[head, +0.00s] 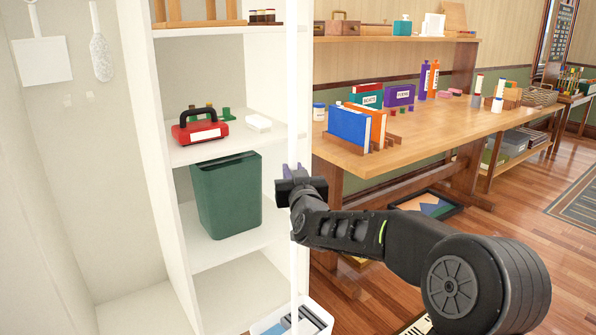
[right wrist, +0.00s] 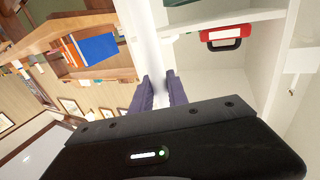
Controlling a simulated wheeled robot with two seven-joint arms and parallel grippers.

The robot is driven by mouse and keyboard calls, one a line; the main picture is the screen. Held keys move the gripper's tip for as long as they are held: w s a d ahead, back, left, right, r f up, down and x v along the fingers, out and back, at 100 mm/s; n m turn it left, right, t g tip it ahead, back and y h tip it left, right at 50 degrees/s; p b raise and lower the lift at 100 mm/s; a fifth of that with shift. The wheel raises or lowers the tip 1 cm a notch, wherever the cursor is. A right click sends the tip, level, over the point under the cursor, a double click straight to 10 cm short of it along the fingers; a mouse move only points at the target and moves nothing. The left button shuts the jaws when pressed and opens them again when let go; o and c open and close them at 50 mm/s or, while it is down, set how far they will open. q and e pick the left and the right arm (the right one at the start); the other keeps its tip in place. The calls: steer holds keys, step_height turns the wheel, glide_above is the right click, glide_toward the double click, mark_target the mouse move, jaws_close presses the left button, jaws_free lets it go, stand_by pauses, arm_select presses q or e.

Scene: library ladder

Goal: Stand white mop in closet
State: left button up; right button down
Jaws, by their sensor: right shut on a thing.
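The white mop's pole (head: 293,90) stands nearly upright in front of the right edge of the white shelf unit. My right gripper (head: 296,178) is shut on the pole at about mid-picture. In the right wrist view the pole (right wrist: 142,30) runs away from between the two dark fingers (right wrist: 160,90). The mop's head does not show clearly in either view. The white closet (head: 60,190) is at the left, with its tall compartment left of the shelves and the pole. My left gripper is not in view.
A white divider (head: 160,180) separates the tall compartment from shelves with a red toolbox (head: 200,128) and green bin (head: 228,195). A dustpan (head: 42,60) and brush (head: 102,57) hang at the left. A wooden table (head: 440,125) stands right. A tub (head: 270,325) is low in front.

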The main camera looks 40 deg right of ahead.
steer(key=s+a+f+n+y, duration=0.2)
steer(key=a+f+n+y, duration=0.1)
steer(key=a, duration=0.6)
steer(key=s+a+f+n+y, duration=0.2)
steer(key=a+f+y, duration=0.3)
steer(key=a+f, duration=0.2)
steer(key=s+a+f+n+t+y, duration=0.1)
steer(key=a+f+n+y, duration=0.2)
steer(key=a, duration=0.8)
steer(key=shift+s+a+f+n+y, duration=0.3)
steer(key=shift+s+a+f+y, duration=0.1)
steer(key=shift+f+y, duration=0.6)
steer(key=shift+r, duration=0.1)
